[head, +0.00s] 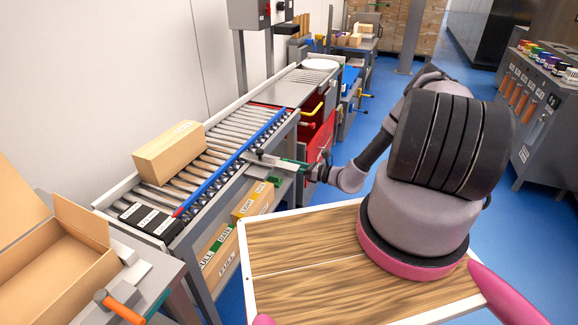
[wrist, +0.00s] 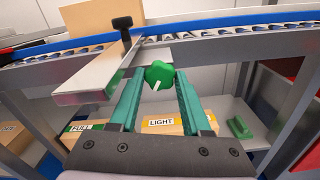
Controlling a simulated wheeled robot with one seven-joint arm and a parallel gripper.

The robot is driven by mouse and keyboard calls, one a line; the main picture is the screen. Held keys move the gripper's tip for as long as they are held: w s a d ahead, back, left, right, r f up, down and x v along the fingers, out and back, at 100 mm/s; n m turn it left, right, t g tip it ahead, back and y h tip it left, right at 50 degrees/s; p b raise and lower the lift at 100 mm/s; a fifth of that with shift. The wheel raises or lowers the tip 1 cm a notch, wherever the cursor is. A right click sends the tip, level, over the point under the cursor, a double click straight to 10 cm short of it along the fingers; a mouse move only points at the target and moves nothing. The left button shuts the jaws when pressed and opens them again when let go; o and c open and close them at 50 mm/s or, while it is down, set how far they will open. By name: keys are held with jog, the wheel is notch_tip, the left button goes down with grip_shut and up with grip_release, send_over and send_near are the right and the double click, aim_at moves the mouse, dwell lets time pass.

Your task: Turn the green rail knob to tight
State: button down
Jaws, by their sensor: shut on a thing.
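The green rail knob (wrist: 160,74) is at the middle of the wrist view, in front of the conveyor's side. A short white mark on it points down and slightly left. My gripper (wrist: 158,82) has its two teal fingers on either side of the knob and is shut on it. In the head view my gripper (head: 292,163) reaches the near side of the roller conveyor (head: 225,130); I cannot make out the knob there. A blue rail (head: 235,160) runs along the conveyor. I see no readable tight marking.
A metal plate (wrist: 95,82) with a black knob (wrist: 122,24) sticks out left of my fingers. A cardboard box (head: 168,152) lies on the rollers. Boxes labelled FULL and LIGHT (head: 252,202) stand on the shelf below. Red drawers (head: 318,140) are beyond.

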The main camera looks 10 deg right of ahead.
jog(key=shift+d+m, duration=0.1)
jog(key=shift+m, duration=14.8)
jog(key=shift+c, duration=1.8)
grip_release()
jog(key=shift+s, duration=0.1)
